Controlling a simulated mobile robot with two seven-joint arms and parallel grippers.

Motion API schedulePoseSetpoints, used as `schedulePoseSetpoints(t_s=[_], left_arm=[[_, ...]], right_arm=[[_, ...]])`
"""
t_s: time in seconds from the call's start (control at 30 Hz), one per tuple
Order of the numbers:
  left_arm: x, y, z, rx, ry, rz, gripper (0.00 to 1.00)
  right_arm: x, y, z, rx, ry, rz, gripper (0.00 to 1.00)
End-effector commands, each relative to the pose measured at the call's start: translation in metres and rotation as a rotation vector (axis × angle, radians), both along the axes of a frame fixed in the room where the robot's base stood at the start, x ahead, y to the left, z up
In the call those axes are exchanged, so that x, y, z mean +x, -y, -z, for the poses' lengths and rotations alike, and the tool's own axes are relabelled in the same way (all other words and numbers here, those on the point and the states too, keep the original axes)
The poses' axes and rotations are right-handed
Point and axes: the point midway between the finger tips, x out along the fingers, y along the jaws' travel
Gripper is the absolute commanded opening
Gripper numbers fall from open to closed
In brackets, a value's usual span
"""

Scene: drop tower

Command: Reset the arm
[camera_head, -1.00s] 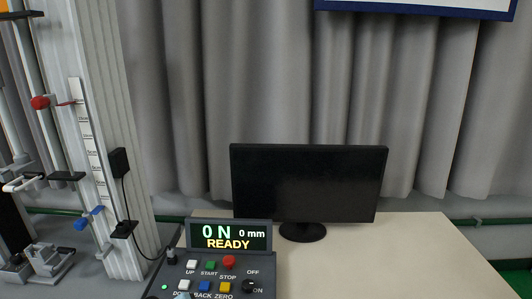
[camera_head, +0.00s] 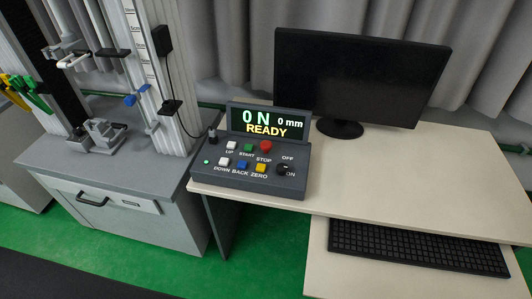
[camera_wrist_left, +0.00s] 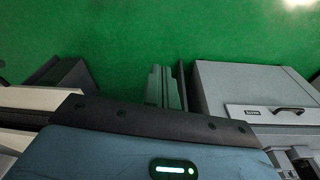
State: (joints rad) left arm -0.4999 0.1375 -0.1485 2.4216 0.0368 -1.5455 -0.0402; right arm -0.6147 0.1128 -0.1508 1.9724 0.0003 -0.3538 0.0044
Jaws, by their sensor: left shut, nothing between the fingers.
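In the left wrist view my left gripper (camera_wrist_left: 163,74) points towards the green floor, its narrow fingers together and nothing visible between them. Its blue-grey body with a lit green light fills the bottom of that view. Neither of my arms shows in the head view, and my right gripper is in neither view. The control box (camera_head: 250,165) on the desk shows "ON", "0 mm" and "READY". The drop tower (camera_head: 150,70) stands left of it on a grey cabinet (camera_head: 165,180).
The pale desk (camera_head: 400,175) carries a dark monitor (camera_head: 355,75). A black keyboard (camera_head: 415,248) lies on the lower shelf. The grey cabinet also shows in the wrist view (camera_wrist_left: 245,80), right of my fingers. Green floor (camera_head: 265,265) is open in front.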

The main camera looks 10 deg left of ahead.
Motion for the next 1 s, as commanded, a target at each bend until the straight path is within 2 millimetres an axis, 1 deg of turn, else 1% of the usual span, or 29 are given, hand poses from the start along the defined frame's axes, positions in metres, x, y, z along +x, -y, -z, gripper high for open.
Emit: schedulePoseSetpoints(t_s=[0.03, 0.13, 0.47, 0.7, 0.83, 1.0], left_arm=[[-0.012, -0.004, -0.003, 0.01, -0.019, -0.028, 0.0], [-0.031, -0.014, -0.01, 0.036, -0.053, -0.083, 0.0], [-0.002, -0.005, 0.027, -0.009, 0.119, -0.076, 0.0], [0.018, 0.005, 0.06, -0.061, 0.309, -0.074, 0.0], [0.026, 0.011, 0.075, -0.094, 0.431, -0.075, 0.0], [0.031, 0.015, 0.085, -0.127, 0.553, -0.076, 0.0]], right_arm=[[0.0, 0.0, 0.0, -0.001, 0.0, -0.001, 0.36], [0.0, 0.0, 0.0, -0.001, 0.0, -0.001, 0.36], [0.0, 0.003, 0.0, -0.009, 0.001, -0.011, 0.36], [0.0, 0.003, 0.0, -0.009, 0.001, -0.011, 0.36], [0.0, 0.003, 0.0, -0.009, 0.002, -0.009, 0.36], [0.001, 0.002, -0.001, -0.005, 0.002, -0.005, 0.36]])
